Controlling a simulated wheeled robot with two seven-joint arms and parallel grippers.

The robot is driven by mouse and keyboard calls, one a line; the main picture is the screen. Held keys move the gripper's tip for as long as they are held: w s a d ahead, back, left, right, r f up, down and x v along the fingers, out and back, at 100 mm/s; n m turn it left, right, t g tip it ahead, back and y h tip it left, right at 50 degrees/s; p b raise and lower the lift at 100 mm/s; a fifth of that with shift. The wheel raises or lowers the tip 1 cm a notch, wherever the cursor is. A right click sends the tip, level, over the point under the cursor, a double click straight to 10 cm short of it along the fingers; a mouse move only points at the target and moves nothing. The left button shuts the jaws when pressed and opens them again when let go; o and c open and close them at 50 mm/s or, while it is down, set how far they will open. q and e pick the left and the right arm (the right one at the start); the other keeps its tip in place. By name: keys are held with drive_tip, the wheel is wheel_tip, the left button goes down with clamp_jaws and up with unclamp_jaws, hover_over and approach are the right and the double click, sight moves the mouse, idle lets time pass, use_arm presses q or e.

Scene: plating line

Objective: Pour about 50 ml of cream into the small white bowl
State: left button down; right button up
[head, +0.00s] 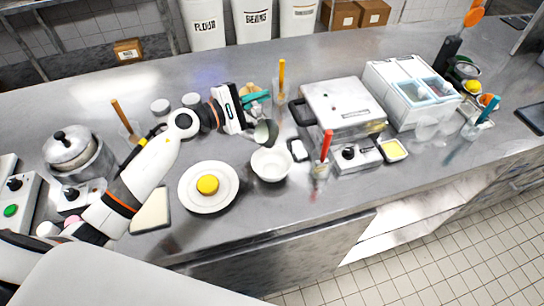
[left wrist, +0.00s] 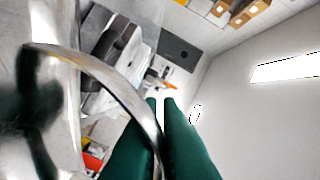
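The small white bowl (head: 271,165) stands on the steel counter near the middle of the head view, right of the plate. My left gripper (head: 257,99) reaches in from the left, above and behind the bowl. A small metal jug (head: 265,133) hangs tilted just below its teal fingers, close over the bowl's back rim. In the left wrist view the teal fingers (left wrist: 164,105) are close together at the jug's curved metal handle (left wrist: 110,75). I see no clear stream of cream, and the jug's inside is hidden. My right gripper is not in view.
A white plate (head: 190,203) with a yellow round piece (head: 207,184) lies left of the bowl. A press-like appliance (head: 338,102) and a cup with a red-handled tool (head: 321,170) stand to the right. A lidded pot (head: 70,150) is at far left.

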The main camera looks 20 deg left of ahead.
sight(267, 117)
use_arm(q)
drive_tip(key=shift+s+d+m, duration=0.15)
drive_tip(key=shift+d+m, duration=0.05)
drive_tip(key=shift+m, duration=0.2)
drive_tip(key=shift+s+d+f+m, duration=0.1)
drive_tip(key=shift+s+d+m, duration=0.25)
drive_tip(key=shift+m, duration=0.15)
drive_tip(key=shift+s+d+r+m, duration=0.3)
drive_tip(key=shift+d+r+m, duration=0.05)
drive_tip(key=shift+d+m, duration=0.15)
drive_tip(key=shift+s+d+r+m, duration=0.15)
drive_tip(key=shift+m, duration=0.15)
idle(1.0)
drive_tip(key=shift+s+d+f+m, duration=0.2)
drive_tip(key=shift+s+d+m, duration=0.1)
drive_tip(key=shift+m, duration=0.1)
idle(1.1)
